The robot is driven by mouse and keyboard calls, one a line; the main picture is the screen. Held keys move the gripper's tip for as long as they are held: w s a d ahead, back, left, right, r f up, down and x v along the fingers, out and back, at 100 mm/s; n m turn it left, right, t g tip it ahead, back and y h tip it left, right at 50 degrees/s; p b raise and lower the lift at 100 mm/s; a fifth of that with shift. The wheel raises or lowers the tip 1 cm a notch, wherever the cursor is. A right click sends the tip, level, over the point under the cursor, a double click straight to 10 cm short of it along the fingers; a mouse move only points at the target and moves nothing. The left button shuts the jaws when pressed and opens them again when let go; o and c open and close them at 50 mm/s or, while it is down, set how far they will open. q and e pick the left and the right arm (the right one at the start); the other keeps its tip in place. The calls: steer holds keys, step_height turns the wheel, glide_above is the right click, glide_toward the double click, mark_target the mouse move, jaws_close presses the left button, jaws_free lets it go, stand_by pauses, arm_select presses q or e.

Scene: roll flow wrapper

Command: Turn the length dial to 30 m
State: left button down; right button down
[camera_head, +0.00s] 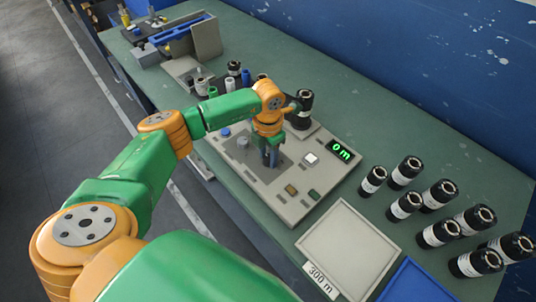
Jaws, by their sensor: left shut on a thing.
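The grey control panel (279,205) lies on the green bench, and its display (340,150) reads 0 m in green. My left gripper (270,160) points down onto a dark area of the panel and is shut on the length dial there. The dial itself is hidden by the fingers, so its pointer cannot be seen. My right gripper is not in view.
A grey knob (242,143), a blue button (225,132), and white (311,158), brown (291,190) and green (314,194) buttons surround the gripper. A pale tray marked 300 m (345,205), a blue tray (415,285) and several black rolls (406,172) stand to the right.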

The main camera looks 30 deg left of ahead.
arm_select(q)
steer(key=m+b, duration=0.2)
steer(key=m, duration=0.1)
steer(key=shift+f, duration=0.15)
steer(key=m+b, duration=0.3)
steer(key=m, duration=0.1)
steer(key=shift+m, duration=0.4)
steer(key=m+b, duration=0.3)
steer(key=m, duration=0.1)
steer(key=shift+m+b, duration=0.55)
steer(key=shift+m, duration=1.25)
steer(key=shift+c, duration=2.3)
jaws_free()
